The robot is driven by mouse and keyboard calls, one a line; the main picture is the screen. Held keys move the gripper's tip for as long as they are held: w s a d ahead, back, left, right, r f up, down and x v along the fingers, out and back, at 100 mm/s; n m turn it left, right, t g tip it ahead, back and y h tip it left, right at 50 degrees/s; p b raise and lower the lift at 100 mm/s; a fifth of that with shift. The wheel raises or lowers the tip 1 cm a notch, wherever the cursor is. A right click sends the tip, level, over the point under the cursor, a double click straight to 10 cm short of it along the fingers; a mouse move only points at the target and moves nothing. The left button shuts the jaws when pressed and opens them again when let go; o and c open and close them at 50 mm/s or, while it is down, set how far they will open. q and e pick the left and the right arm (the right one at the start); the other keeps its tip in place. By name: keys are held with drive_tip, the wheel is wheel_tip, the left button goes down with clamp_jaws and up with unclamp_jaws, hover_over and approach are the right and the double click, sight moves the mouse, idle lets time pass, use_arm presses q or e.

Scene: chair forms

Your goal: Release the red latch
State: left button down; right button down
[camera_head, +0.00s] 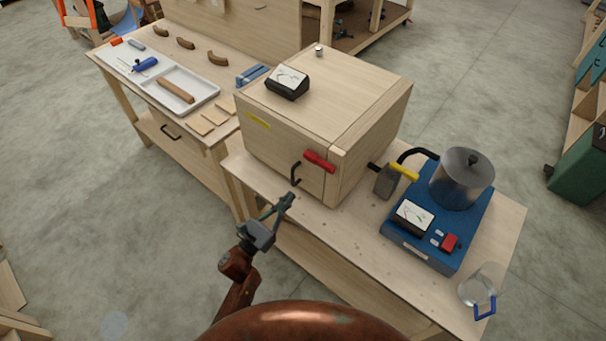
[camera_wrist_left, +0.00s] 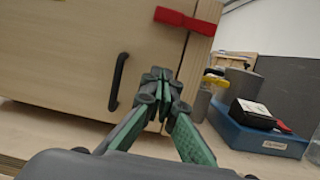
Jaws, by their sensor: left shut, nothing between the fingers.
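The red latch (camera_head: 319,160) sits on the front of a wooden box (camera_head: 285,152), near its right edge and lying across the gap between the door and the side post. It also shows at the top of the left wrist view (camera_wrist_left: 186,20). A black door handle (camera_head: 295,174) is just left of and below the latch, and it also shows in the wrist view (camera_wrist_left: 118,82). My left gripper (camera_head: 287,199) is shut and empty, in front of the box, below the latch and apart from it. In the wrist view its fingertips (camera_wrist_left: 162,84) meet right of the handle.
A blue hotplate (camera_head: 425,245) with a metal pot (camera_head: 462,178) stands right of the box. A hammer-like tool (camera_head: 387,181) and a glass jug (camera_head: 480,287) are also on this bench. A black meter (camera_head: 288,81) sits on the box. A white tray (camera_head: 200,98) lies on the left bench.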

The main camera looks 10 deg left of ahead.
sight(315, 167)
use_arm(q)
drive_tip(key=p+x, duration=0.1)
drive_tip(key=x, duration=0.9)
drive_tip(key=shift+w+d+r, duration=0.1)
drive_tip(key=shift+r, duration=0.05)
wheel_tip(315, 167, up, 4)
drive_tip(key=shift+f+p, duration=0.15)
drive_tip(key=shift+p, duration=0.95)
drive_tip(key=shift+a+r+m+b, duration=0.2)
drive_tip(key=shift+m+b, duration=0.1)
drive_tip(key=shift+m, duration=0.1)
